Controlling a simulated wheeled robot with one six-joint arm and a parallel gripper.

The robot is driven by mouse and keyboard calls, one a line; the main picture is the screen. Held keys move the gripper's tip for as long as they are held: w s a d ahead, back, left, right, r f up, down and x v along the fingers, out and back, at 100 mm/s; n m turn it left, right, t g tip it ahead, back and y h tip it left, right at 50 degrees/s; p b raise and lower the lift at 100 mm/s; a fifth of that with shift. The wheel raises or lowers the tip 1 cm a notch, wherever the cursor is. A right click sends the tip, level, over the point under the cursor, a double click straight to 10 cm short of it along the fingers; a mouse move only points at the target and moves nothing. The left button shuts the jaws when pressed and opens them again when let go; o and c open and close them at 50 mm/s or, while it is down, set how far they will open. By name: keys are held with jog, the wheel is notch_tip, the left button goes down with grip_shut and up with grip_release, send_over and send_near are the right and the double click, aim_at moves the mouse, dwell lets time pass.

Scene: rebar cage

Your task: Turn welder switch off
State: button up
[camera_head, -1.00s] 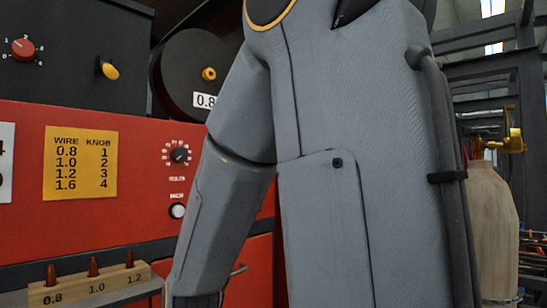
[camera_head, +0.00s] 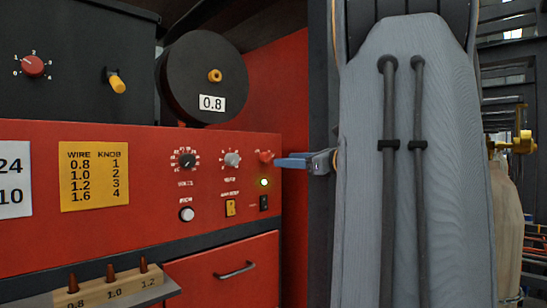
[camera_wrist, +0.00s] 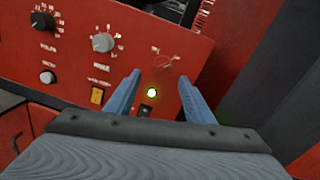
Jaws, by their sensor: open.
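The red welder panel (camera_head: 130,222) fills the left of the head view. Near its right end are a red rotary knob (camera_head: 265,156), a lit green lamp (camera_head: 264,183) and a small black switch (camera_head: 264,202) in a column. My gripper (camera_head: 277,162) comes in from the right, close to the red knob. In the wrist view my gripper (camera_wrist: 159,77) is open and empty. The red knob (camera_wrist: 163,61) shows just beyond its blue fingertips, and the lit lamp (camera_wrist: 152,92) and black switch (camera_wrist: 147,110) show between the fingers. Contact with the panel cannot be told.
A grey knob (camera_head: 232,159), a black knob (camera_head: 187,160), a yellow switch (camera_head: 230,208) and a white button (camera_head: 187,214) share the panel. A black spool (camera_head: 203,65) stands above. A wooden tip rack (camera_head: 110,288) sits lower left. A gas cylinder (camera_head: 508,220) stands right.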

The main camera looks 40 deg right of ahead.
aim_at(271, 158)
jog(key=w+p, duration=0.2)
jog(key=w, duration=0.5)
jog(key=shift+w+a+r, duration=0.2)
jog(key=shift+w+a, duration=0.05)
jog(key=shift+a, duration=0.1)
jog(key=shift+a, duration=0.1)
jog(key=c, duration=1.1)
jog(key=shift+o, duration=0.2)
